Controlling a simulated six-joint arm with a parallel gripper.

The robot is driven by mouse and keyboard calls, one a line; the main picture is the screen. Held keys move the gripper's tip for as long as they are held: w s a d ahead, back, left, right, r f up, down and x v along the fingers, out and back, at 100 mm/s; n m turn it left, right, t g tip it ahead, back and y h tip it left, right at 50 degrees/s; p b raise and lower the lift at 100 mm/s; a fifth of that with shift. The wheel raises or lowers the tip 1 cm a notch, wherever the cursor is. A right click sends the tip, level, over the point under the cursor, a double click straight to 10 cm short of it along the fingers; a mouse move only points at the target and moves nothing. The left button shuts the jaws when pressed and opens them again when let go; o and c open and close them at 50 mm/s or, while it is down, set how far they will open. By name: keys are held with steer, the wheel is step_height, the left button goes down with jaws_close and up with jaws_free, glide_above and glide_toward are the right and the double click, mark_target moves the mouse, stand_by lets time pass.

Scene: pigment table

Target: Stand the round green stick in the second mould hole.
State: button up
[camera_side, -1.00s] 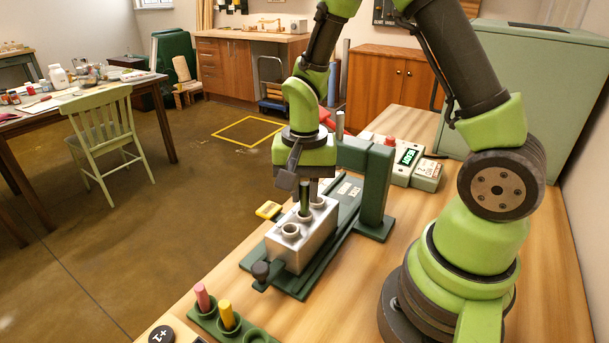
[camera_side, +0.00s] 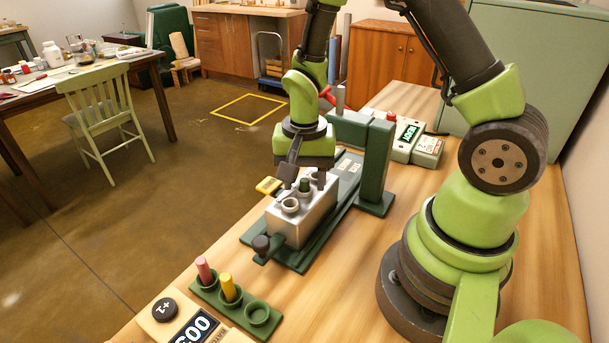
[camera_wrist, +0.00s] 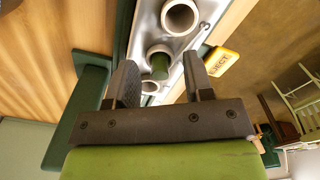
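The green stick (camera_side: 304,185) stands upright in the middle hole of the metal mould block (camera_side: 317,219), with only its short top above the collar. In the wrist view the green stick (camera_wrist: 160,66) shows inside the middle collar, between my fingers. My gripper (camera_side: 304,177) is just above the block. Its two fingers are apart on either side of the stick, with clear gaps in the wrist view (camera_wrist: 159,68). The front hole (camera_side: 290,205) is empty. The far hole is partly hidden behind a finger in the side view.
A green rack (camera_side: 258,313) holds a pink stick (camera_side: 204,270) and a yellow stick (camera_side: 228,288), with one empty cup. A green press post (camera_side: 376,165) stands close behind the mould. A yellow tag (camera_side: 268,186) sits left of the block. Bare wood lies to the right.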

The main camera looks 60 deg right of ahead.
step_height(320, 180, up, 9)
steer(key=shift+r, duration=0.45)
stand_by(0.8)
steer(key=s+a+r+n+t+y, duration=0.1)
steer(key=s+a+r+n+t, duration=0.2)
steer(key=s+r+n, duration=0.1)
steer(key=s+a+r+n+t+y, duration=0.1)
steer(key=s+a+r+n+t, duration=0.1)
steer(key=s+r+n+t, duration=0.2)
steer(key=s+r, duration=0.3)
steer(key=r, duration=0.1)
steer(key=shift+a+r, duration=0.2)
steer(key=shift+a, duration=0.2)
